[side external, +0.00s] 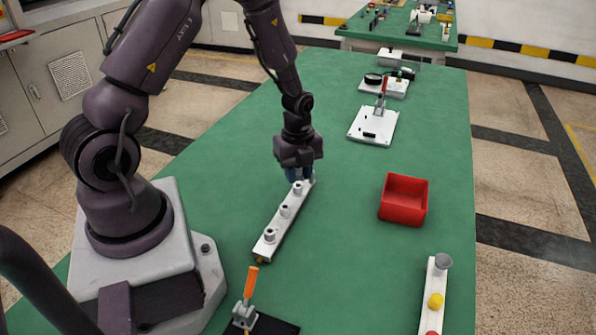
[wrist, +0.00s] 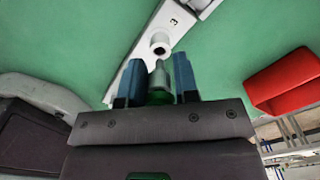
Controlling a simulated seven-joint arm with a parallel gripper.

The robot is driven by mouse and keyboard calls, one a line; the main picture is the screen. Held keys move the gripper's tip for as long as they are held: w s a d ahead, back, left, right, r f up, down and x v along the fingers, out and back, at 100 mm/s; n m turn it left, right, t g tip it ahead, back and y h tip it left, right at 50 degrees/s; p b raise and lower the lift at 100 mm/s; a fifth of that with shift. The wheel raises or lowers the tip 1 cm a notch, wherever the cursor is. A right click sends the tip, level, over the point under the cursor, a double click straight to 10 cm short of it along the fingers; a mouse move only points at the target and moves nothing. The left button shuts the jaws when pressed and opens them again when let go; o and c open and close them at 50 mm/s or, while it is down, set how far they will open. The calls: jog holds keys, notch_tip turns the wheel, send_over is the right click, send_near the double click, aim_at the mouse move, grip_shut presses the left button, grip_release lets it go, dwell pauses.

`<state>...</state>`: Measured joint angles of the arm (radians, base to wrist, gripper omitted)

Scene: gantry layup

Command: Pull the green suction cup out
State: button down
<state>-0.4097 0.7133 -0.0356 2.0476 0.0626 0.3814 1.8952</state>
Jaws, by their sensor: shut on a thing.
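My gripper (side external: 300,176) is over the far end of a white rail (side external: 277,222) with several grey sockets. In the wrist view my gripper (wrist: 158,68) has its two blue fingers on either side of a grey fitting with a green part, the green suction cup (wrist: 158,97). The green part shows low between the fingers, near the palm. The fingers hide most of the cup in the side view. I cannot tell whether its grey stem is still inside a socket. A socket (wrist: 160,46) on the rail, near a printed 3, shows beyond the fingertips.
An open red bin (side external: 404,199) stands right of the rail. Another white rail (side external: 433,295) with grey, yellow and red cups is at the front right. An orange-handled clamp (side external: 251,283) stands at the front. A white plate with a clamp (side external: 374,126) lies farther back. Green table is clear between.

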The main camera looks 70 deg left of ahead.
jog(key=shift+r, duration=1.75)
